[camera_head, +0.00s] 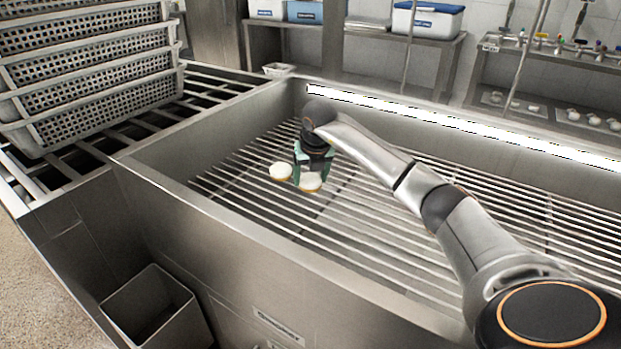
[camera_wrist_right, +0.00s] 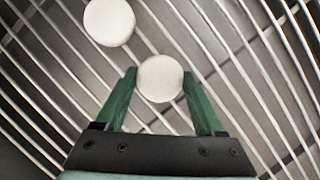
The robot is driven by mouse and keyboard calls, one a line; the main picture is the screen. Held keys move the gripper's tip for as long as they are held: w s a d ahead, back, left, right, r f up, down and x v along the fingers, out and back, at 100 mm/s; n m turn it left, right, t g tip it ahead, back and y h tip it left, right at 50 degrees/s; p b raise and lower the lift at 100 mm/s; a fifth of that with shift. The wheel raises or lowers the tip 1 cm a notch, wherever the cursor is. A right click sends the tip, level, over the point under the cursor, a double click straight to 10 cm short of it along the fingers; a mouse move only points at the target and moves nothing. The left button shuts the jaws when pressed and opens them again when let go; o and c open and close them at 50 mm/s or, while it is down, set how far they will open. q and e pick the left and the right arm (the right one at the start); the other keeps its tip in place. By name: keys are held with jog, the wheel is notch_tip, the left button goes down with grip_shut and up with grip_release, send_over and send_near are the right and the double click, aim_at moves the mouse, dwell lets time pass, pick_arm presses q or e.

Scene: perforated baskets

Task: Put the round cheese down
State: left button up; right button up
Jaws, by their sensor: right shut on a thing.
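A white round cheese (camera_wrist_right: 160,79) sits between the green fingers of my right gripper (camera_head: 311,170), which is shut on it. In the head view this held cheese (camera_head: 310,183) is low over the slatted rack of the steel basin; I cannot tell whether it touches the slats. A second white round cheese (camera_head: 281,171) lies on the slats just left of it. It also shows in the wrist view (camera_wrist_right: 109,22), close to the held one, with a small gap between them. My left gripper is not in view.
The steel basin (camera_head: 217,221) has raised walls around the slatted rack. Wide bare slats lie right of the gripper. Stacked perforated baskets (camera_head: 85,75) stand on a grate at the left. A shelf with blue-and-white boxes (camera_head: 428,20) is behind.

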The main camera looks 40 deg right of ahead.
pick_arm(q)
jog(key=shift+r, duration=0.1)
pick_arm(e)
jog(key=shift+f, duration=0.1)
jog(key=o, duration=1.5)
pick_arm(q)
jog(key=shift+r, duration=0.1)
pick_arm(e)
jog(key=shift+o, duration=0.2)
jog(key=shift+r, duration=0.45)
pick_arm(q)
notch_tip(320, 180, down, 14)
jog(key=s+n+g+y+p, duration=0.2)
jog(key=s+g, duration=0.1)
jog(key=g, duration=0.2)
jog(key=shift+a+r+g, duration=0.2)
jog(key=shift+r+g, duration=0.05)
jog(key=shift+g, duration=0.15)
pick_arm(e)
jog(key=v, duration=1.1)
jog(key=shift+s, duration=0.2)
